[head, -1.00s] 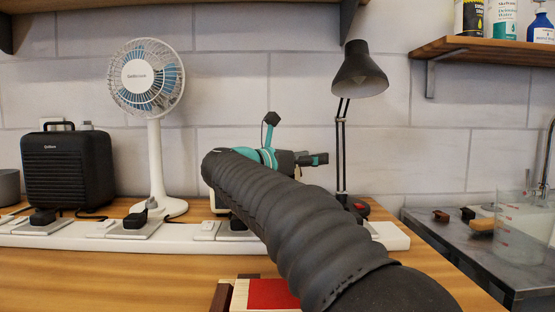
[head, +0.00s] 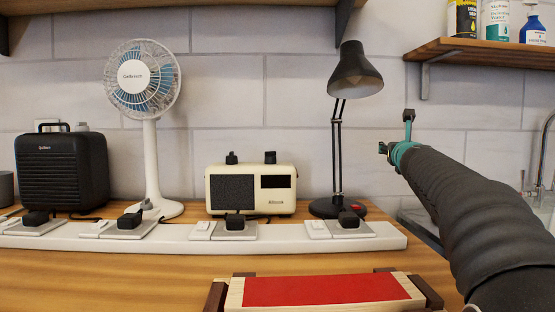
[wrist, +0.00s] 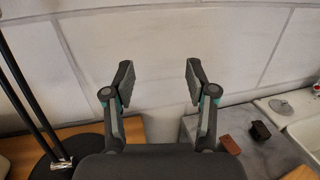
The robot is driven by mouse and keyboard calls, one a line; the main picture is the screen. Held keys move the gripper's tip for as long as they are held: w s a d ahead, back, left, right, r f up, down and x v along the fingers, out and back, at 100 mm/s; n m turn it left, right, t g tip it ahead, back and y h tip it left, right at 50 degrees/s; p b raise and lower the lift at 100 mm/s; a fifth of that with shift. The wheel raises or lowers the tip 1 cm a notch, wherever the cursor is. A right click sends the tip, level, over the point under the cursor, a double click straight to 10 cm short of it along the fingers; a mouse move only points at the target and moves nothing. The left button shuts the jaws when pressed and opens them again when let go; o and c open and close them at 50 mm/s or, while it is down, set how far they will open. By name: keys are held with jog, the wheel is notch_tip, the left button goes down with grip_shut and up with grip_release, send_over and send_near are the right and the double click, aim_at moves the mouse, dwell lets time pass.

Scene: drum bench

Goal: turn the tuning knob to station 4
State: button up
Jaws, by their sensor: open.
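A cream radio (head: 250,207) with a dark speaker grille and a dark display window (head: 275,182) stands upright on the bench, at the middle of the head view. Two black knobs stand on its top, a left one (head: 231,158) and a right one (head: 270,157). I cannot tell which is the tuning knob, and no station number is readable. My gripper (wrist: 159,80) is open and empty in the wrist view, facing the tiled wall. In the head view it is right of the lamp, well apart from the radio.
A black desk lamp (head: 337,150) stands between radio and arm; its base also shows in the wrist view (wrist: 75,165). A white fan (head: 150,150) is left of the radio. A white power strip (head: 180,238) runs in front. A red-topped wooden block (head: 320,290) lies nearer.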

jog(key=s+a+f+n+g+y, duration=0.1)
jog(key=s+a+n+g+y, duration=0.15)
jog(key=a+n+y, duration=0.8)
jog(key=n+g+y, duration=0.2)
jog(key=g+y, duration=0.4)
jog(key=y, duration=0.3)
send_near(275, 157)
jog(key=shift+t+h, duration=0.25)
jog(key=p+x, duration=0.1)
jog(key=x, duration=0.8)
jog(key=shift+a+r, duration=0.1)
jog(key=shift+a, duration=0.15)
grip_shut()
